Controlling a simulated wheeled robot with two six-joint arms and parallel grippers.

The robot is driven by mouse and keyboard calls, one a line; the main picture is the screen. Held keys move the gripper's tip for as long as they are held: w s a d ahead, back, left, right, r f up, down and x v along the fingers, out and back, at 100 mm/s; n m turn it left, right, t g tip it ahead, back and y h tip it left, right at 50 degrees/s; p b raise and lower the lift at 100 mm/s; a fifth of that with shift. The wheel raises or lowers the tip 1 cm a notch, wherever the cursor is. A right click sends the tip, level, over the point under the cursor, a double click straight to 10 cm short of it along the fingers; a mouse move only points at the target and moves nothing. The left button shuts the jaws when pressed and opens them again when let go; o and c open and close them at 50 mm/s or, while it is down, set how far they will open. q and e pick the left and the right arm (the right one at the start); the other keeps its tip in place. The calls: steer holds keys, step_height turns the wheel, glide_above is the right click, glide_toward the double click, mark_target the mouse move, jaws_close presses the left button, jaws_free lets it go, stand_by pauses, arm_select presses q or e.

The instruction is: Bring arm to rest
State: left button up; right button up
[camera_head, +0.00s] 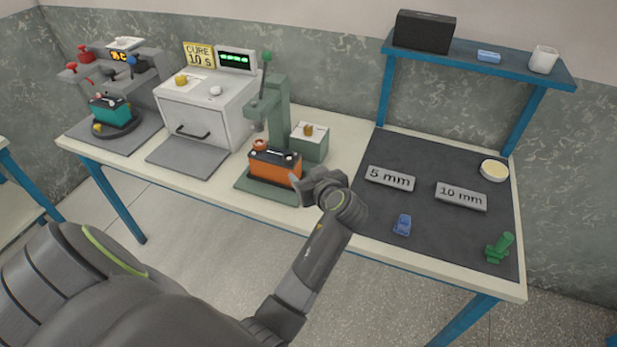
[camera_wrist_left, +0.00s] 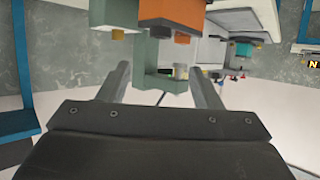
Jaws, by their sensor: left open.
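My left gripper (camera_head: 308,186) reaches over the front edge of the workbench, just right of the orange battery. In the left wrist view its two fingers (camera_wrist_left: 158,68) stand apart with nothing between them. The orange battery (camera_head: 274,169) sits on the base of the green press (camera_head: 278,108); both also show at the top of the left wrist view, orange battery (camera_wrist_left: 187,24) and green press frame (camera_wrist_left: 150,52). I cannot tell whether the gripper touches the battery; they look very close. My right gripper is not in view.
A grey box with a "CURE 10 S" sign (camera_head: 199,55) and a teal battery (camera_head: 110,108) stand left. The dark mat (camera_head: 440,225) holds 5 mm (camera_head: 390,179) and 10 mm (camera_head: 461,196) blocks, a blue piece (camera_head: 402,225) and a green piece (camera_head: 499,247). A blue shelf (camera_head: 480,62) stands behind.

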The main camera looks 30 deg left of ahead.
arm_select(q)
steer(key=shift+w+a+f, duration=0.15)
steer(key=shift+a, duration=0.2)
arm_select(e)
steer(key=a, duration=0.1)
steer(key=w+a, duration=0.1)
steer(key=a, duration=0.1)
